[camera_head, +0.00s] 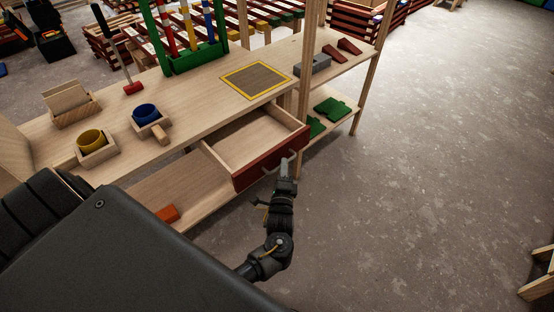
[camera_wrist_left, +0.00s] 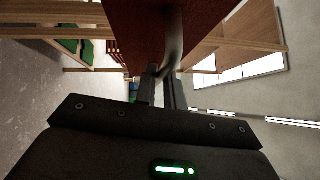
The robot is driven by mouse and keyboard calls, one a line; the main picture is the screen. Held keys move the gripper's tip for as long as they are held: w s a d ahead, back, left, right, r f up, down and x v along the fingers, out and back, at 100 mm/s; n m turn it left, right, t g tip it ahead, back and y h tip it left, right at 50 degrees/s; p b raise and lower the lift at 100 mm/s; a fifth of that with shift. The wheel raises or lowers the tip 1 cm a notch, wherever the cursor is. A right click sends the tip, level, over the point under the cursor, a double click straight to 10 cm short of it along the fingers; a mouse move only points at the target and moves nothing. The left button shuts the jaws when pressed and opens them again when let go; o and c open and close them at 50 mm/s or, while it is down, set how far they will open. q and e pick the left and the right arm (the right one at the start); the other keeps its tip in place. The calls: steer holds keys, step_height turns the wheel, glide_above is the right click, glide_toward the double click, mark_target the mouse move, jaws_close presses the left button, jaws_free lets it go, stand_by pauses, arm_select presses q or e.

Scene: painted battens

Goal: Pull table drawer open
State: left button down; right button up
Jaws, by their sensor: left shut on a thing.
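The table drawer (camera_head: 255,138) stands pulled out from under the wooden table top (camera_head: 190,115), its pale empty inside showing. Its dark red front (camera_head: 262,166) faces me and carries a metal handle. My left gripper (camera_head: 286,166) is at the right part of the drawer front, shut on the handle. In the left wrist view the drawer front (camera_wrist_left: 145,25) is close above the gripper (camera_wrist_left: 160,85), and the curved handle (camera_wrist_left: 174,45) runs down between its two dark fingers. My right gripper is not in view.
A lower shelf (camera_head: 180,190) holds an orange block (camera_head: 166,214). Green pieces (camera_head: 332,108) lie on the right side shelf.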

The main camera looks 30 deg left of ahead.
arm_select(q)
steer(key=shift+d, duration=0.15)
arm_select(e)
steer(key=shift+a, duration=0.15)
arm_select(q)
steer(key=c, duration=1.5)
jaws_free()
steer(key=v, duration=1)
steer(key=shift+s+d+b, duration=0.15)
steer(key=shift+s+b, duration=0.15)
steer(key=shift+s, duration=0.1)
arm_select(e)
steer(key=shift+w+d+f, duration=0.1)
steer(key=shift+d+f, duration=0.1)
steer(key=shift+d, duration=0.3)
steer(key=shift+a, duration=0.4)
